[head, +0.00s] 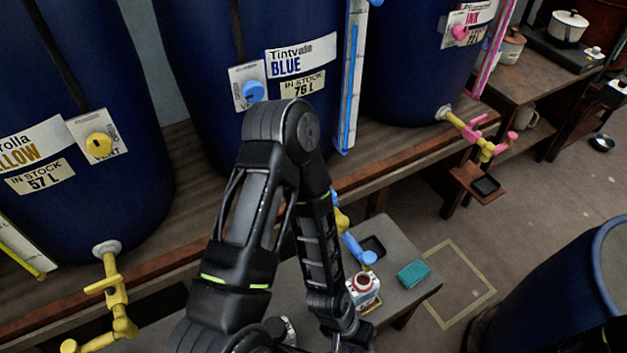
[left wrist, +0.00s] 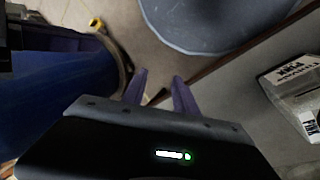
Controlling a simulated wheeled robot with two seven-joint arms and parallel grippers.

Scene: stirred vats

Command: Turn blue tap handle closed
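The blue vat (head: 205,70) stands on the shelf, with a "BLUE" label and "IN STOCK 76 L". Its tap shows below my arm: a blue tap part (head: 356,248) and a bit of yellow tap body (head: 342,220) beside my forearm. My arm hides most of this tap, so its handle position cannot be told. My left gripper (left wrist: 160,80) has two purple fingers, apart and empty, over floor in the left wrist view. In the head view it is mostly hidden at the bottom edge, below the tap. My right gripper is not in view.
A small grey table (head: 400,235) under the tap holds a dark tray (head: 373,246), a teal sponge (head: 413,272) and a white container (head: 362,290), close to my forearm. Yellow tap (head: 115,295) is left, pink-handled tap (head: 478,135) right. Another blue vat (head: 545,290) stands lower right.

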